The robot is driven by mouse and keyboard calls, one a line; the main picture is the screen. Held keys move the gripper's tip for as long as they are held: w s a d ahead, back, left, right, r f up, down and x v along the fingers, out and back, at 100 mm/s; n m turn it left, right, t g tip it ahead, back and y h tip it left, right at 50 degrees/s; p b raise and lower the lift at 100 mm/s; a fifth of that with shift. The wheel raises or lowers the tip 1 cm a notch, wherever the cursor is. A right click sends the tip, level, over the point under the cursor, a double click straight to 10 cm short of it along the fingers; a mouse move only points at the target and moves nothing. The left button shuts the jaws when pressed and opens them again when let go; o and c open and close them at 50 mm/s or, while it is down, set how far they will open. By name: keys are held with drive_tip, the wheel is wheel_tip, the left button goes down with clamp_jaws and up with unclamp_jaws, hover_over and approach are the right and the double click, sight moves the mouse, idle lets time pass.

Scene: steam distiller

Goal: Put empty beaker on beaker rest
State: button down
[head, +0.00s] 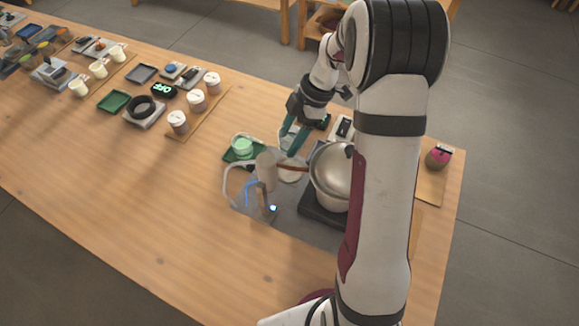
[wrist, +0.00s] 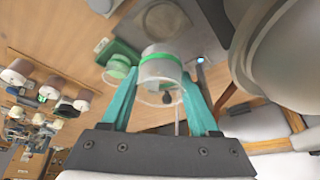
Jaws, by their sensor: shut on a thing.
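My gripper (head: 292,142) has teal fingers and is shut on a clear beaker (wrist: 160,72) with a green band. In the wrist view the fingers (wrist: 158,90) sit on either side of the beaker, which looks empty. In the head view the beaker is partly hidden by the fingers. It is held above the grey plate, close to a pale round disc (head: 291,174) that looks like the beaker rest. The disc also shows beyond the beaker in the wrist view (wrist: 163,18). From these views I cannot tell the exact gap between them.
A metal pot (head: 331,172) stands just right of the disc. A grey cylinder (head: 266,168) with tubes stands to its left. A green tray (head: 230,155) holds a greenish beaker (head: 242,143). Cups and trays fill the far left; the front left table is clear.

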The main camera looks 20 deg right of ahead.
wheel_tip(320, 180, down, 9)
drive_tip(key=shift+f, duration=0.2)
drive_tip(key=shift+f, duration=0.1)
drive_tip(key=shift+c, duration=2.1)
unclamp_jaws()
drive_tip(key=v, duration=1.2)
drive_tip(key=s+a+r+m+h, duration=0.1)
drive_tip(key=s+a+r+m, duration=0.9)
drive_tip(key=s+m, duration=0.15)
drive_tip(key=s+a+f+m+h, duration=0.1)
drive_tip(key=s+a+m, duration=0.2)
drive_tip(key=s+m, duration=0.9)
drive_tip(key=s, duration=0.3)
drive_tip(key=shift+a+h, duration=0.25)
drive_tip(key=shift+h, duration=0.15)
